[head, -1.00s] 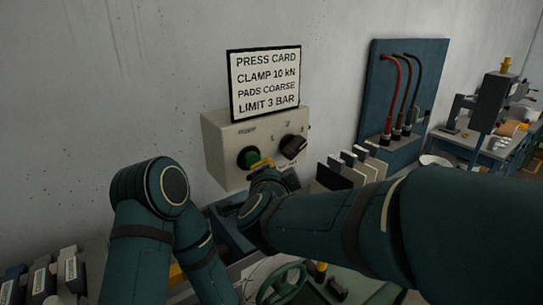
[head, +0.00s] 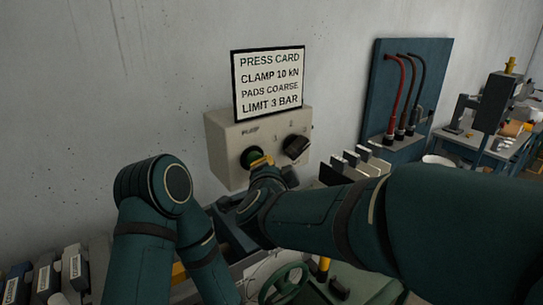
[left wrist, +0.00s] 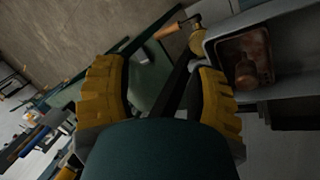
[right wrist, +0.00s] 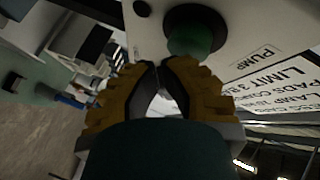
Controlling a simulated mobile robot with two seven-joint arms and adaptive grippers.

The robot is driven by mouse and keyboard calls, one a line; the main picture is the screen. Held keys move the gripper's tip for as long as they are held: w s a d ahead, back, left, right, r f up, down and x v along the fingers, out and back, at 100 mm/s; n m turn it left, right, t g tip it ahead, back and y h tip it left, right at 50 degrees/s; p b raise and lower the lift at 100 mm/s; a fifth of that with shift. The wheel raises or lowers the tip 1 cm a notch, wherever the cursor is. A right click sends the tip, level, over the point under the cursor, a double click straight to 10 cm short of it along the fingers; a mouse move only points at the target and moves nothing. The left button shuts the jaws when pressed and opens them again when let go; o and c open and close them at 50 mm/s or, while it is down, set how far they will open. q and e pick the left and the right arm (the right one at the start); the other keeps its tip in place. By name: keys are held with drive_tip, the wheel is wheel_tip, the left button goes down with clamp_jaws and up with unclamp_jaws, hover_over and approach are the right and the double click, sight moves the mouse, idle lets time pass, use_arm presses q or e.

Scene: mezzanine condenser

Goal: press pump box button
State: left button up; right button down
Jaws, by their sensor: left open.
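The pale pump box (head: 222,150) is on the wall, with a green round button (head: 250,154) under a PUMP label and a black knob (head: 295,146) to its right. My right gripper (head: 262,160) is at the button's right edge in the head view and partly covers it. In the right wrist view, the green button (right wrist: 195,38) in its dark collar is just beyond the fingertips of my right gripper (right wrist: 160,66), which are together with nothing held. Whether they touch it is unclear. My left gripper (left wrist: 160,75) is open and empty, apart from the box.
A press card sign (head: 268,83) is above the box. A green handwheel (head: 283,283) and bench equipment are below. Upright plates (head: 358,163) and a blue hose panel (head: 405,95) are to the right. A grey tray (left wrist: 213,45) is near my left gripper.

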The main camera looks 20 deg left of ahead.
drive_tip(key=shift+w+a, duration=0.3)
drive_tip(key=shift+a, duration=0.05)
idle(0.6)
drive_tip(key=shift+s+d, duration=0.65)
drive_tip(key=shift+d, duration=0.15)
drive_tip(key=shift+s+d+b, duration=0.35)
drive_tip(key=shift+s+d, duration=0.6)
drive_tip(key=shift+d, duration=0.25)
drive_tip(key=shift+s+d+b, duration=0.35)
drive_tip(key=shift+s+d, duration=0.55)
drive_tip(key=shift+d, duration=0.25)
drive_tip(key=shift+f, duration=0.1)
